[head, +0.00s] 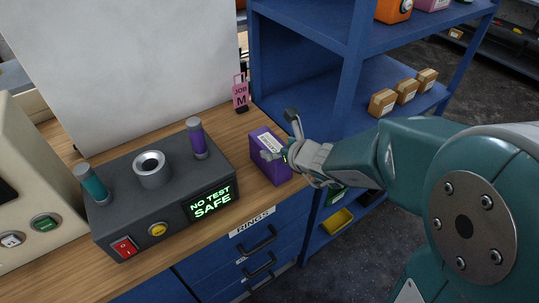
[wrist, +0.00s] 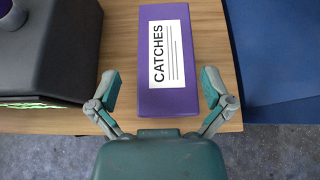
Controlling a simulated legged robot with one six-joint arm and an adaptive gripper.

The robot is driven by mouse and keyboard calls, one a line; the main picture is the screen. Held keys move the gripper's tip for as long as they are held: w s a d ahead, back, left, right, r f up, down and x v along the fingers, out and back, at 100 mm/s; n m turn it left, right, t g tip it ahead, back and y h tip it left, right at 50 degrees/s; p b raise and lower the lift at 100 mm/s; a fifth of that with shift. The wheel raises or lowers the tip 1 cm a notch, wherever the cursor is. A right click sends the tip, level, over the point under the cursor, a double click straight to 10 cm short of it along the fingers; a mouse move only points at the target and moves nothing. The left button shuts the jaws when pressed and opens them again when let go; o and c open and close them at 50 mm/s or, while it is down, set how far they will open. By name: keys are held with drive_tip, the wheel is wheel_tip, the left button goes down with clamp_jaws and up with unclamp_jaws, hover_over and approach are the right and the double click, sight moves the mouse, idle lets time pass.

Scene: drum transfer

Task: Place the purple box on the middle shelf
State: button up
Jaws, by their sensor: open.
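The purple box (head: 266,158) stands on the wooden bench near its right end, next to the blue shelf unit. In the wrist view the purple box (wrist: 167,62) shows a white label reading CATCHES. My gripper (head: 277,137) is open at the box in the head view, hiding part of it. In the wrist view my gripper's fingers (wrist: 160,92) are spread on either side of the box's near end, with gaps visible between fingers and box. The middle shelf (head: 400,85) of the blue unit holds several small brown boxes along its right part; my arm hides some of the unit.
A dark grey device (head: 165,190) reading NO TEST SAFE stands left of the box. A pink JOB M tag (head: 240,93) stands behind it. The upper shelf bears an orange item (head: 393,10); a yellow tray (head: 337,221) sits low. The middle shelf's left part looks bare.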

sight(272, 145)
drive_tip(key=shift+d+x, duration=0.2)
drive_tip(key=shift+x, duration=0.95)
drive_tip(key=shift+d+x, duration=0.25)
drive_tip(key=shift+x, duration=0.9)
drive_tip(key=shift+w+a+f, duration=0.1)
drive_tip(key=shift+a+f, duration=0.1)
drive_tip(key=shift+c, duration=0.3)
drive_tip(key=c, duration=1)
